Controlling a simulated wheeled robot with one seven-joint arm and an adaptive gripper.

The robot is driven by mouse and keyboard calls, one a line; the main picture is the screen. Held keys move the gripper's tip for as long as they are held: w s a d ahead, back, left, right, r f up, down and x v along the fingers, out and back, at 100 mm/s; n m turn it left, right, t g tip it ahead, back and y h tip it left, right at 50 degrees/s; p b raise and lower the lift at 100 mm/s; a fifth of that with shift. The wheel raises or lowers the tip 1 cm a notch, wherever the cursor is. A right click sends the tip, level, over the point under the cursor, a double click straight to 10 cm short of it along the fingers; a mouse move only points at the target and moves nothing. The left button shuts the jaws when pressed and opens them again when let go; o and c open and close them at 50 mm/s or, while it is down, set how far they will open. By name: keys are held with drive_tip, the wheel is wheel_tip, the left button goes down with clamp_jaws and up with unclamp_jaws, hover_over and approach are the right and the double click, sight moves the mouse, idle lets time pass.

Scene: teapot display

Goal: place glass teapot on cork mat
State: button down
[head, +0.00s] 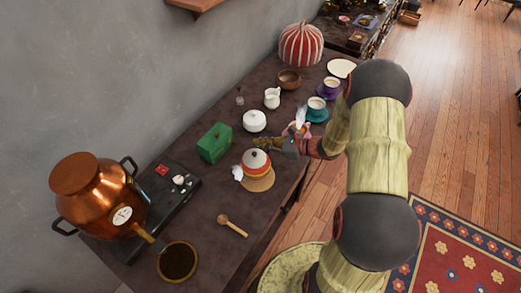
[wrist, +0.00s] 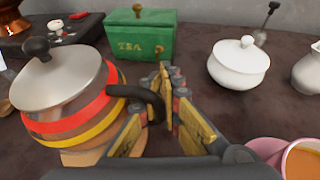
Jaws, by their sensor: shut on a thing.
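The glass teapot (head: 256,163) has red and yellow bands, a pale lid with a dark knob and a dark handle. In the wrist view the teapot (wrist: 65,95) fills the left side. My gripper (head: 268,144) is shut on its handle (wrist: 145,98), on the side away from the spout. The round cork mat (head: 261,184) shows below the teapot, which hides part of it. In the wrist view a tan edge (wrist: 85,157) shows under the teapot's base. I cannot tell whether the base touches the mat.
A green tea box (head: 214,143) and a white lidded pot (head: 254,121) stand behind the teapot. A wooden spoon (head: 233,226) lies in front. A copper urn (head: 105,200) is at left. Cups (head: 317,108) and a white jug (head: 272,98) stand further along the table.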

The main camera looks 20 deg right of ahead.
drive_tip(key=shift+f+b, duration=0.35)
drive_tip(key=shift+f, duration=0.75)
drive_tip(key=shift+f, duration=0.1)
drive_tip(key=c, duration=2)
unclamp_jaws()
drive_tip(key=shift+f, duration=0.2)
